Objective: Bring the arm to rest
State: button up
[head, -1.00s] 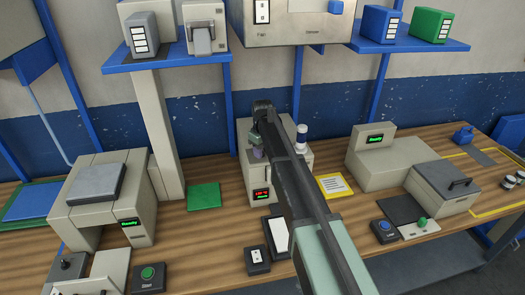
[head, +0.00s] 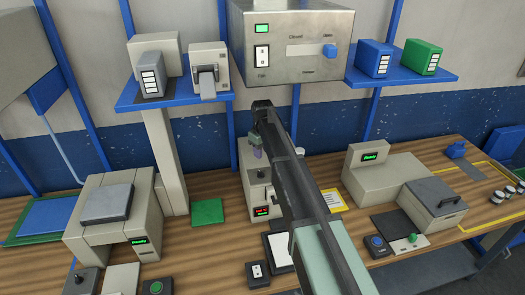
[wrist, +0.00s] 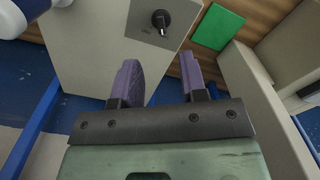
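My arm reaches from the bottom of the head view up to a beige box. My gripper (head: 256,146) hangs at its far end, in front of the upper part of that beige box (head: 257,192) with a red and green display. In the wrist view my gripper (wrist: 160,62) has two purple fingers standing well apart. Nothing is between them. The beige box (wrist: 95,40) with a black knob (wrist: 160,19) lies beyond the fingertips; I cannot tell the exact gap.
A steel control panel (head: 290,70) and a blue shelf (head: 408,72) are above and behind the arm. Left is a beige machine (head: 110,215); right is another beige machine (head: 385,180). A green pad (head: 207,211) lies on the wooden bench. A white and blue object (wrist: 30,12) is at the wrist view's corner.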

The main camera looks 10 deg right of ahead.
jog(key=s+f+m+b, duration=0.2)
jog(key=s+f+b, duration=0.4)
jog(key=s, duration=0.5)
jog(key=s+f+m+b, duration=0.2)
jog(key=s+f+b, duration=0.4)
jog(key=s, duration=0.6)
jog(key=s+f+m+b, duration=0.2)
jog(key=s+f+b, duration=0.5)
jog(key=s, duration=0.4)
jog(key=shift+s+a+f, duration=0.15)
jog(key=shift+s, duration=0.1)
